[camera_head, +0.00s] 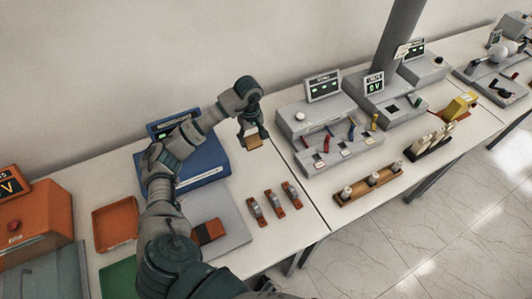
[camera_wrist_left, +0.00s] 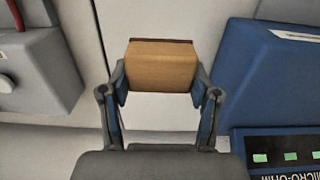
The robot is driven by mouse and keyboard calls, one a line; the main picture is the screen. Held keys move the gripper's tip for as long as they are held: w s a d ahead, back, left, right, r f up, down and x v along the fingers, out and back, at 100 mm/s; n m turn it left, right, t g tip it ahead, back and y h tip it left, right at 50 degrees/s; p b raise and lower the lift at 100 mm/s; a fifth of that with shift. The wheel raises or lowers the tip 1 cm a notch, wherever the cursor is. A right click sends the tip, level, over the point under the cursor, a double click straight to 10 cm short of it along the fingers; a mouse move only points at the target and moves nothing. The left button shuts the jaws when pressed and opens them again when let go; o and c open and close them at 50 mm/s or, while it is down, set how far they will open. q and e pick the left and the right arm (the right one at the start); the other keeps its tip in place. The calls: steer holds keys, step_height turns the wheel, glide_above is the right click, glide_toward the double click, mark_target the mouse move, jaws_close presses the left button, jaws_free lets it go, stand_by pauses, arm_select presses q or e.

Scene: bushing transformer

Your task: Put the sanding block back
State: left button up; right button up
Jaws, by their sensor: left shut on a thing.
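The sanding block (camera_head: 254,142) is a small tan block held at the far side of the table, right of the blue box. In the left wrist view the block (camera_wrist_left: 161,66) shows a tan face and a thin dark red-brown edge. My left gripper (camera_head: 252,136) is shut on it, one finger on each side. Whether the block touches the table or hangs just above it, I cannot tell. My right gripper is not in view.
A blue micro-ohm box (camera_head: 205,166) stands left of the block, and a grey console (camera_head: 318,128) to its right. Three clamp-like parts (camera_head: 273,201) lie nearer. A red-brown and dark piece (camera_head: 208,231) lies on a grey mat (camera_head: 232,222). An orange tray (camera_head: 115,222) is at left.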

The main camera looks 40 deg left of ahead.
arm_select(q)
glide_above(253, 158)
steer(key=f, duration=0.5)
steer(key=shift+d+f, duration=0.15)
steer(key=shift+d, duration=0.2)
step_height(253, 158, down, 3)
steer(key=shift+a+f, duration=0.1)
steer(key=shift+f, duration=0.05)
steer(key=shift+a+f, duration=0.3)
steer(key=shift+f, duration=0.1)
steer(key=o, duration=1.4)
steer(key=shift+d, duration=0.15)
steer(key=shift+d+r, duration=0.1)
step_height(253, 158, up, 12)
